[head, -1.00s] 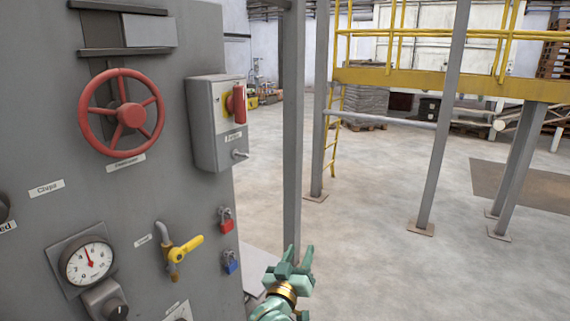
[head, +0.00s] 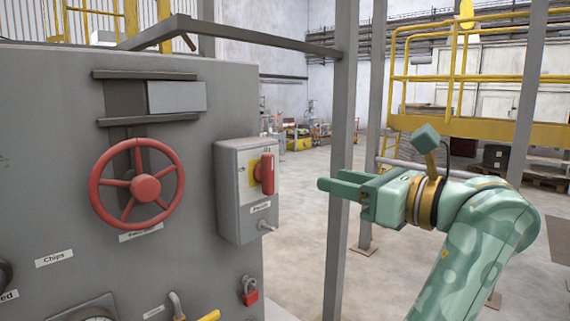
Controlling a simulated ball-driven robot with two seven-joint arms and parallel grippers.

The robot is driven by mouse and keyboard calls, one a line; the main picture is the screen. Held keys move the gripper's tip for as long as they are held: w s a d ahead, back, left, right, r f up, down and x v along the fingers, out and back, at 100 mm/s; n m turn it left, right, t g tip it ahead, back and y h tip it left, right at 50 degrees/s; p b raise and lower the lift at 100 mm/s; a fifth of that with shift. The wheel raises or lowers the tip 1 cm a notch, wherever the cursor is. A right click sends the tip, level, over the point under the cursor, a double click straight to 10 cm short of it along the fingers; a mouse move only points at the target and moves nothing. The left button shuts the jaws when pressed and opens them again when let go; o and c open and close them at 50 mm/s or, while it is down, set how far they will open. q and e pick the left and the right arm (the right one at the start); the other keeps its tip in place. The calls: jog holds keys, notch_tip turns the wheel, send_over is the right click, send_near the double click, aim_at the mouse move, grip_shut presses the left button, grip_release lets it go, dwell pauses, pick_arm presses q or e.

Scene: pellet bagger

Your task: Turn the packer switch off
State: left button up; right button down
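The packer switch is a red handle (head: 267,174) on a yellow plate, on the front of a grey box (head: 232,193) fixed to the grey cabinet. The handle stands upright. A small label below it seems to read "Packer", and a small metal toggle or pin sticks out under the label.
A red handwheel (head: 145,188) is on the cabinet (head: 50,130) left of the box. A red padlock (head: 250,291) hangs below. A grey post (head: 342,140) stands behind my gripper. Yellow railings (head: 455,75) and open floor lie beyond.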

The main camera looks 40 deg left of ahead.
aim_at(273, 165)
pick_arm(q)
jog(key=a+p, duration=0.1)
jog(key=a, duration=0.4)
jog(key=w+a, duration=0.1)
jog(key=a, duration=0.4)
jog(key=a+p, duration=0.1)
jog(key=a, duration=0.4)
jog(key=shift+w+a+p, duration=0.25)
jog(key=shift+w+p, duration=0.05)
jog(key=shift+p, duration=0.05)
jog(key=shift+d+f, duration=0.1)
grip_shut()
